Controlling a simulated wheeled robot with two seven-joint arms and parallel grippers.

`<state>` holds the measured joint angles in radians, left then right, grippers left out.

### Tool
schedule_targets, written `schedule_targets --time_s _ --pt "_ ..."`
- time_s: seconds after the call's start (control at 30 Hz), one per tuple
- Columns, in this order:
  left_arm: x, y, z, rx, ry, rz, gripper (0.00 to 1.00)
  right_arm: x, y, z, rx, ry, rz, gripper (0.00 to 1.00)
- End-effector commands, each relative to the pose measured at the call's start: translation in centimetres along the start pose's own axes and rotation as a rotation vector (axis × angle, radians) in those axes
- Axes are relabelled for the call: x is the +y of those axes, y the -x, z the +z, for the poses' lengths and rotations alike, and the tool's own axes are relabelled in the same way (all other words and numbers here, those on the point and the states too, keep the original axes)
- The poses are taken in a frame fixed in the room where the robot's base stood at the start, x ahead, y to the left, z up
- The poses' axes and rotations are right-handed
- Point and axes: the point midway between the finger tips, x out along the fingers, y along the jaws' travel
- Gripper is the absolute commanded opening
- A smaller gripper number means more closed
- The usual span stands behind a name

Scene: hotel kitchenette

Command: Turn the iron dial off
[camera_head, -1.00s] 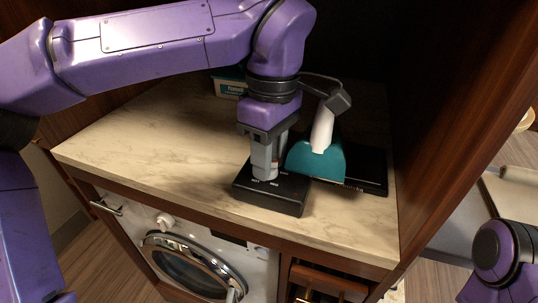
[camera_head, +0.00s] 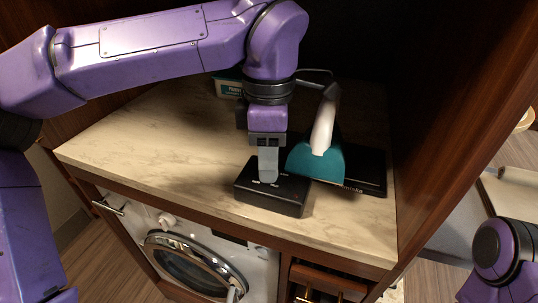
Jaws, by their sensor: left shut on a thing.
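The iron (camera_head: 317,162) has a teal body and a white handle, and leans at the right of a black base (camera_head: 285,200) on the counter. My left gripper (camera_head: 268,180) points straight down at the top of the base, left of the iron. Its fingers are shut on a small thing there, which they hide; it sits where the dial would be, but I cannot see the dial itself. Small white marks show on the base's top beside the fingertips. Of my right arm, only a purple link shows at the lower right; its gripper is out of frame.
The marble counter (camera_head: 140,145) is clear to the left of the base. A black flat plate (camera_head: 366,172) lies right of the iron. A teal and white box (camera_head: 228,87) stands behind my left arm. A wooden wall (camera_head: 450,100) rises on the right, and a washing machine (camera_head: 190,262) is below.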

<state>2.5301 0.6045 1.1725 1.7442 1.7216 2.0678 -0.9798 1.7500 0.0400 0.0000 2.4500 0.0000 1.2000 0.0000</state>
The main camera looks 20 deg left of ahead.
Motion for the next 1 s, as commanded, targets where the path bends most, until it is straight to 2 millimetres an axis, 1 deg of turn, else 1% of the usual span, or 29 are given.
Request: schedule_targets --time_s 0.3,0.6,0.8,1.0 --pt "0.0 -0.1 -0.1 -0.022 0.294 0.000 0.02 0.0 -0.5 0.2 0.000 0.000 0.000 0.43" --pt "0.0 -0.1 -0.1 -0.039 0.525 0.000 0.02 -0.1 -1.2 0.5 0.000 0.000 0.000 0.43" --pt "0.0 -0.1 -0.1 -0.046 0.623 0.000 0.02 -0.1 -1.5 0.6 0.000 0.000 0.000 0.43" --pt "-0.1 -0.1 -0.1 -0.050 0.675 0.000 0.02 -0.1 -1.6 0.7 0.000 0.000 0.000 0.43"
